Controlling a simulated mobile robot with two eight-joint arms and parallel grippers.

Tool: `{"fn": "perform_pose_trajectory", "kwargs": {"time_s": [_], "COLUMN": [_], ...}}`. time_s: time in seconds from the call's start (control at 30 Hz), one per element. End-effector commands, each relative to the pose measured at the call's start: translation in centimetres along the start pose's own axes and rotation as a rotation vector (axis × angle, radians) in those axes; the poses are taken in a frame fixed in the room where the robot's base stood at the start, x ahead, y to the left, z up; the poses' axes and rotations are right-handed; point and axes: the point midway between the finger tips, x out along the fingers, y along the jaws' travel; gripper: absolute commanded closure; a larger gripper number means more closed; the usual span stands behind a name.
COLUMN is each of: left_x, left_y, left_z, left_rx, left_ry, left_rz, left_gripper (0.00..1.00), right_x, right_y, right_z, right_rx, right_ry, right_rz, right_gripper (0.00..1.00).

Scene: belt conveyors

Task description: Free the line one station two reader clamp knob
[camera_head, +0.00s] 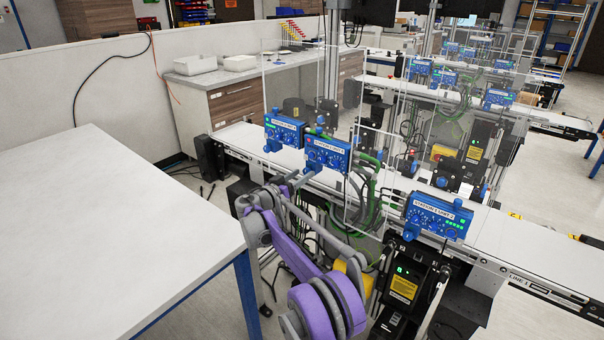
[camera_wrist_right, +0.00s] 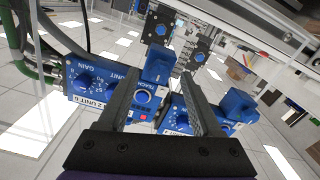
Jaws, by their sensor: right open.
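The station 2 unit 6 reader (camera_head: 327,152) is a blue box with a white label, mounted at the conveyor edge. In the right wrist view its blue face (camera_wrist_right: 88,82) appears upside down, with a gain dial and a teach button. A chunky blue clamp knob (camera_wrist_right: 159,62) lies between the tips of my open right gripper (camera_wrist_right: 159,76); I cannot tell whether they touch it. In the head view the right gripper (camera_head: 298,181) is just below the unit 6 reader, seen small. A second blue knob (camera_wrist_right: 237,104) is right of the fingers. My left gripper is out of view.
Another reader (camera_head: 284,132) stands left of unit 6, and the station 2 unit 2 reader (camera_head: 437,216) stands to the right. Clear panels (camera_head: 375,175) and green cables (camera_head: 366,190) are close to the arm. A bare white table (camera_head: 100,220) is at left.

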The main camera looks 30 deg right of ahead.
Motion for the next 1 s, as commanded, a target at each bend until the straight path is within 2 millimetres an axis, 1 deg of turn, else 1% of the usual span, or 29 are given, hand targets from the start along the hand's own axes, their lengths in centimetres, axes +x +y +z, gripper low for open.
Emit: {"fn": "perform_pose_trajectory", "kwargs": {"time_s": [0.03,0.13,0.4,0.47,0.5,0.77,0.8,1.0], "left_x": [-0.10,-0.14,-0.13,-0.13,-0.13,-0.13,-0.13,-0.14], "left_y": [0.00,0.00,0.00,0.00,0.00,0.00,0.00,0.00], "left_z": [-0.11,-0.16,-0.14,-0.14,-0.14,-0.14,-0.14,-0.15], "left_rx": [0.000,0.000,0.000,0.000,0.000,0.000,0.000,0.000], "left_ry": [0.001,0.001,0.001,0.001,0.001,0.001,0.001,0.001], "left_rz": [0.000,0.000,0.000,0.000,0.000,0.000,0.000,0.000], "left_gripper": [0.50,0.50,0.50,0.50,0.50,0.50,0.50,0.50], "right_x": [0.49,0.99,1.09,1.08,1.07,1.05,1.05,1.05], "right_y": [0.04,0.06,0.04,0.04,0.03,0.03,0.03,0.04], "right_z": [-0.07,-0.02,0.05,0.05,0.05,0.04,0.04,0.03], "right_rx": [0.000,0.000,-0.001,-0.001,-0.001,-0.001,-0.001,-0.003], "right_ry": [0.000,0.000,-0.001,-0.001,-0.001,-0.001,-0.001,-0.001], "right_rz": [0.001,0.001,0.000,0.000,0.000,0.000,0.000,0.000], "right_gripper": [0.34,0.34,0.34,0.43,0.50,0.97,1.00,1.00]}}
